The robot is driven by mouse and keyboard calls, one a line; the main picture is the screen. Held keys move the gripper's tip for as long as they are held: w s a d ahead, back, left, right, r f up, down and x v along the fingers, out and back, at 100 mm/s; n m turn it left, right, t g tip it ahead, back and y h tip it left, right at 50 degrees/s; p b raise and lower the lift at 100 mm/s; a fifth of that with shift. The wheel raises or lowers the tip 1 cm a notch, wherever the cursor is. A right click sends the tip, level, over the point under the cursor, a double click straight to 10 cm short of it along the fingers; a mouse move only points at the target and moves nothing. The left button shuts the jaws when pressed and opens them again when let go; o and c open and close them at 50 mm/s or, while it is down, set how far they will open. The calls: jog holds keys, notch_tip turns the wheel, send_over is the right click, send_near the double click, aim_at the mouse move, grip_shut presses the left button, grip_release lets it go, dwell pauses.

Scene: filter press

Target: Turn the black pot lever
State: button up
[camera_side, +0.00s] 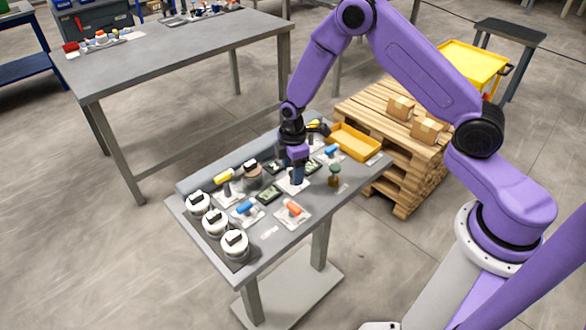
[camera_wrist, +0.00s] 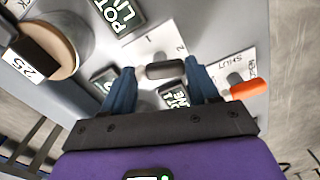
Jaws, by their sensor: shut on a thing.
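The black pot lever (camera_wrist: 166,70) shows in the wrist view as a rounded black grip. It is above a white plate marked 1 and 2 (camera_wrist: 160,42). The blue fingers of my gripper (camera_wrist: 161,88) are on both sides of the lever, shut on it. In the side view my gripper (camera_side: 297,176) points down over a white plate (camera_side: 290,187) in the middle of the bench, and its fingers hide the lever there.
An orange lever (camera_wrist: 248,90) is close on the right in the wrist view. Around my gripper on the bench are a blue lever (camera_side: 245,207), a yellow lever (camera_side: 223,175) and a green-and-orange item (camera_side: 334,172). White canisters (camera_side: 235,244) line the left; a yellow tray (camera_side: 354,142) is at the right.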

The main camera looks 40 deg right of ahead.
jog(key=m, duration=1.1)
jog(key=shift+m, duration=1.6)
jog(key=o, duration=1.1)
jog(key=shift+c, duration=0.2)
notch_tip(320, 180, up, 18)
jog(key=shift+f, duration=0.25)
